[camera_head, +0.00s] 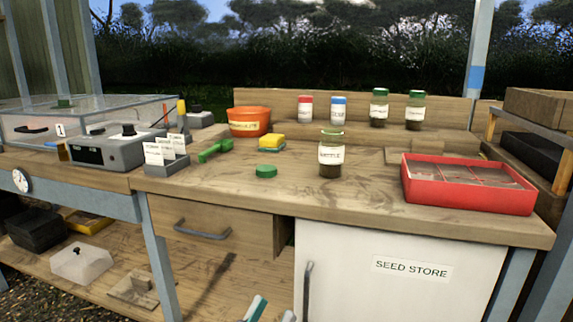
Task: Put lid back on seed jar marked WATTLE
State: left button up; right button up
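The jar marked WATTLE (331,155) stands upright on the middle of the bench, with dark contents at its bottom. Its top has a greenish rim, and no full lid like those on the back jars shows on it. A green round lid (265,171) lies on the bench to the left of the jar, apart from it. Parts of my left gripper (257,308) show at the bottom edge, low in front of the bench and well away from the jar and lid. Most of it is cut off, so its opening is unclear. My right gripper is not in view.
A red tray (468,201) stands to the right. A yellow sponge (271,141), green tool (215,149) and label holder (167,165) are to the left. An orange pot (249,121) and several jars stand behind. The bench around the lid is clear.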

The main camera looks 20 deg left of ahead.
aim_at(331, 141)
jog(key=j+z, duration=0.15)
jog(key=z, duration=0.35)
jog(key=j+z, duration=0.15)
jog(key=z, duration=0.35)
jog(key=j+z, duration=0.15)
jog(key=j, duration=0.2)
jog(key=k+j+z, duration=0.15)
jog(key=j, duration=0.2)
jog(key=j+z, duration=0.2)
jog(key=j, duration=0.15)
jog(key=k+j+z, duration=0.15)
jog(key=k+j, duration=0.15)
jog(key=j, duration=0.2)
jog(key=k+j, duration=0.1)
jog(key=j, duration=0.25)
